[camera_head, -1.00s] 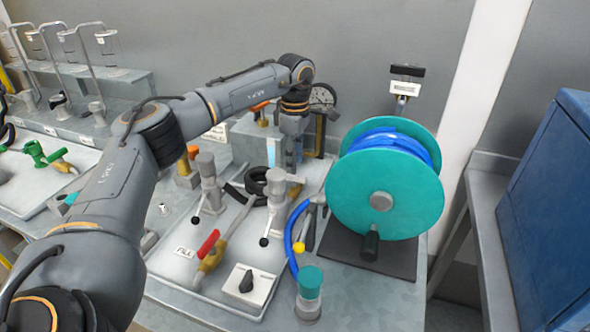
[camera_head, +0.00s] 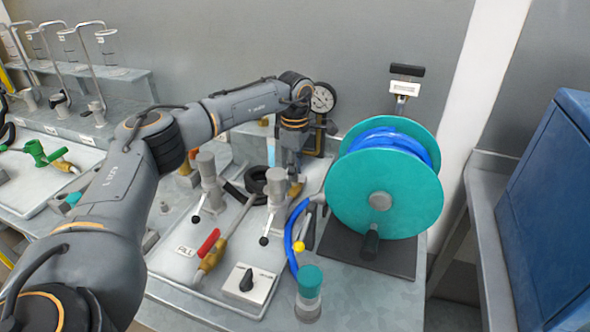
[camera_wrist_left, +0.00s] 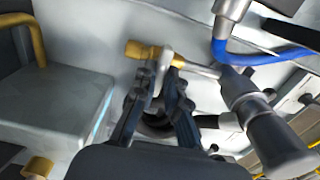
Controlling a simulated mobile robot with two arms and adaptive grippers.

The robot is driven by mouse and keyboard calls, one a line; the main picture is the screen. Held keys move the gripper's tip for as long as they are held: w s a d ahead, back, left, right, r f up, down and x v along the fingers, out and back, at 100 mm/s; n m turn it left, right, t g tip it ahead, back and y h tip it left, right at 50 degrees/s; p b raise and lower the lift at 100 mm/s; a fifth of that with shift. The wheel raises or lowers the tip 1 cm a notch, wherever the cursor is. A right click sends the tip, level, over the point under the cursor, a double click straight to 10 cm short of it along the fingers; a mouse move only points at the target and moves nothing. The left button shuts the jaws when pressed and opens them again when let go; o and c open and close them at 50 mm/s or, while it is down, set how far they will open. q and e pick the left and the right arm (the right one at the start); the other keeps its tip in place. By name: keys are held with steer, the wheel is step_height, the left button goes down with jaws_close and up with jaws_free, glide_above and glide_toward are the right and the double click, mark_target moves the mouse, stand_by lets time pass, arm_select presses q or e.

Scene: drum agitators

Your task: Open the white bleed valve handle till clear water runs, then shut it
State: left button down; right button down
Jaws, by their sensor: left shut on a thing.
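The brass bleed valve (camera_wrist_left: 139,49) shows in the left wrist view with its pale white handle (camera_wrist_left: 164,66) standing between my finger pads. In the head view only a small brass part of the valve (camera_head: 295,189) shows below the gripper. My left gripper (camera_head: 293,172) points down there, beside the valve. In the left wrist view my left gripper (camera_wrist_left: 162,80) is shut on the white handle. A pale pipe runs from the brass body to the right. No running water can be made out. My right gripper is not in view.
A teal hose reel (camera_head: 385,190) with blue hose stands close to the right. Two grey upright fittings (camera_head: 209,170) and a red-handled valve (camera_head: 208,243) stand left. A round gauge (camera_head: 323,97) is behind. A switch box (camera_head: 250,283) sits at the tray's front.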

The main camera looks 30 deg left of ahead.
arm_select(q)
steer(key=n+p, duration=0.2)
steer(key=n, duration=0.2)
steer(key=shift+r, duration=0.15)
steer(key=n+p, duration=0.1)
steer(key=n, duration=0.3)
steer(key=shift+n, duration=0.3)
steer(key=n+p, duration=0.1)
steer(key=n, duration=0.3)
steer(key=shift+p, duration=0.4)
steer(key=shift+n+p, duration=0.5)
steer(key=shift+n, duration=1.6)
steer(key=c, duration=1.4)
jaws_free()
